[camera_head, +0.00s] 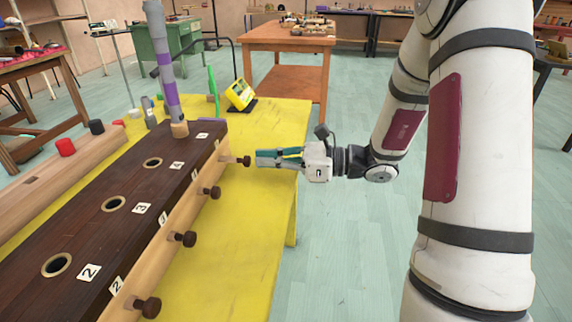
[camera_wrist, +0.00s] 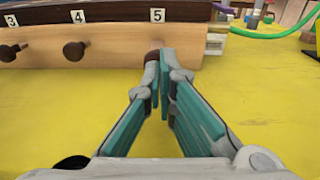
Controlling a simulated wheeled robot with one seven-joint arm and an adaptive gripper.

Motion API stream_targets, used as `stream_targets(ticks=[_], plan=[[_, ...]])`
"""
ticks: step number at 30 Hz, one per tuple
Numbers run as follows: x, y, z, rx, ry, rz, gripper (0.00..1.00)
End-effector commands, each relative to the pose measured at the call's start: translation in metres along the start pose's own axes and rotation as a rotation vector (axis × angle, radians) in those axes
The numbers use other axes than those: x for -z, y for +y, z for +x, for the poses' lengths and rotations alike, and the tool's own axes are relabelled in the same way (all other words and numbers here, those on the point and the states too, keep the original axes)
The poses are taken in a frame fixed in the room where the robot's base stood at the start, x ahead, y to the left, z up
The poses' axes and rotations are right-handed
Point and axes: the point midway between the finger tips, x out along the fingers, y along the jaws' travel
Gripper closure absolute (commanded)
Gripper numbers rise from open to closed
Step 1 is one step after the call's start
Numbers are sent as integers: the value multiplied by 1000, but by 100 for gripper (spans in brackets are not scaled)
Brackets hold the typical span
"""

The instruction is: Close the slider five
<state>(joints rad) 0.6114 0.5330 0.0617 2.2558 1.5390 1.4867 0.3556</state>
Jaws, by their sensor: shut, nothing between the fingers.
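Slider five's dark round knob (camera_head: 244,160) is the farthest of a row along the pale front face of a long dark-topped wooden box (camera_head: 130,215). A short length of its stem shows between knob and face. In the wrist view the knob (camera_wrist: 151,56) is below the label 5 (camera_wrist: 157,15), mostly hidden behind my fingertips. My gripper (camera_head: 258,158) is shut and empty, level, and points at the knob from the right. Its fingertips (camera_wrist: 160,56) overlap the knob in the wrist view; I cannot tell whether they touch it.
Other slider knobs, such as slider four (camera_wrist: 74,50) and slider three (camera_wrist: 10,52), stand nearer along the face. A purple-and-grey tube (camera_head: 165,70) stands upright on the box's far end. The yellow table (camera_head: 262,200) is clear beneath my gripper. A yellow device (camera_head: 240,94) lies farther back.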

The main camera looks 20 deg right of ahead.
Motion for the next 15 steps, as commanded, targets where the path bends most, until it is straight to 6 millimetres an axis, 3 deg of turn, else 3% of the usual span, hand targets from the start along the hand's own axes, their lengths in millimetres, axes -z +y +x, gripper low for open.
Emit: stream_targets(ticks=[15], plan=[[0, 0, 9, 1, 0, -1, 100]])
